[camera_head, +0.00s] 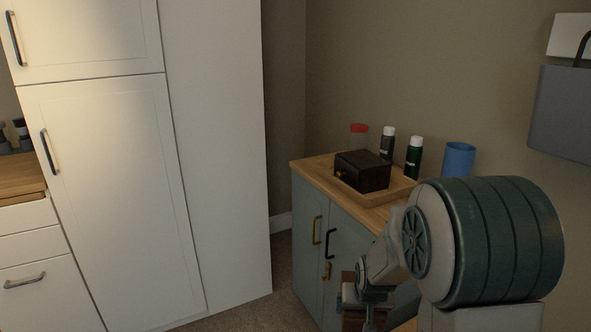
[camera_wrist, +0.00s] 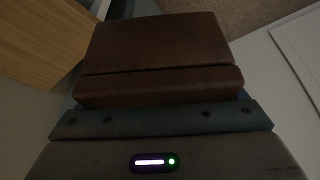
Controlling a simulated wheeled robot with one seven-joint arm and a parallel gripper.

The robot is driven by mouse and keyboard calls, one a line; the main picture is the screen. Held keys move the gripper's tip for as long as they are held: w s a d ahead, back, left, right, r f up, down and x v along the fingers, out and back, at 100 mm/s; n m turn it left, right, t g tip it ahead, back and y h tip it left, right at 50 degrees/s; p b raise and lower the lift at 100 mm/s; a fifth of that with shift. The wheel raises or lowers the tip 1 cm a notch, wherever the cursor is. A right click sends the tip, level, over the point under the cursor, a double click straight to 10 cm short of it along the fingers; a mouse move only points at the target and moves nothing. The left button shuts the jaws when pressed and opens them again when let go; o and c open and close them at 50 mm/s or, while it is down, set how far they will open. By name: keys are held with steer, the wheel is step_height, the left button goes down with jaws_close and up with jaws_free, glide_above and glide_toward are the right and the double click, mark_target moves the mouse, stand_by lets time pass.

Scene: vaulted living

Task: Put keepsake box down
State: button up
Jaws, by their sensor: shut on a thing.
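The keepsake box (camera_wrist: 155,45) is a brown, leather-like box with a dark seam across it. It fills the upper middle of the wrist view, directly in front of my gripper (camera_wrist: 160,103). In the head view, my gripper (camera_head: 368,298) is at the bottom, in front of the cabinet doors and below the level of the cabinet top. It is shut on the box, of which only small brown parts (camera_head: 350,294) show there. My arm hides the rest, and the jaw contact is not clearly visible.
A grey-blue cabinet (camera_head: 308,240) has a wooden top. On it, a wooden tray (camera_head: 398,191) holds a dark box (camera_head: 362,171) with a knob. A red-capped jar (camera_head: 358,135), two bottles (camera_head: 387,143) (camera_head: 413,158) and a blue cup (camera_head: 458,160) stand behind. A tall white cupboard (camera_head: 215,150) is left.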

steer(key=shift+w+a+r+n, duration=0.1)
steer(key=shift+w+a+n, duration=0.4)
steer(key=shift+w+a, duration=0.1)
steer(key=r+p, duration=0.1)
steer(key=p, duration=0.1)
steer(key=r+p, duration=0.1)
steer(key=p, duration=0.1)
steer(key=shift+s+d+r, duration=0.1)
steer(key=shift+s+d, duration=0.1)
steer(key=shift+d, duration=0.2)
steer(key=r+p, duration=0.1)
steer(key=p, duration=0.2)
steer(key=r+p, duration=0.2)
steer(key=p, duration=0.1)
steer(key=shift+s+d, duration=0.2)
steer(key=p+v, duration=0.1)
steer(key=p, duration=0.2)
steer(key=p+v, duration=0.2)
steer(key=p, duration=0.1)
steer(key=shift+w+a+r, duration=0.15)
steer(key=shift+w, duration=0.05)
steer(key=p, duration=0.1)
steer(key=r+p, duration=0.1)
steer(key=p, duration=0.1)
steer(key=shift+s+a+r, duration=0.15)
steer(key=shift+s+a, duration=0.1)
steer(key=shift+s, duration=0.05)
steer(key=shift+s+a+r+p, duration=0.1)
steer(key=shift+s+r+p, duration=0.05)
steer(key=shift+p, duration=0.35)
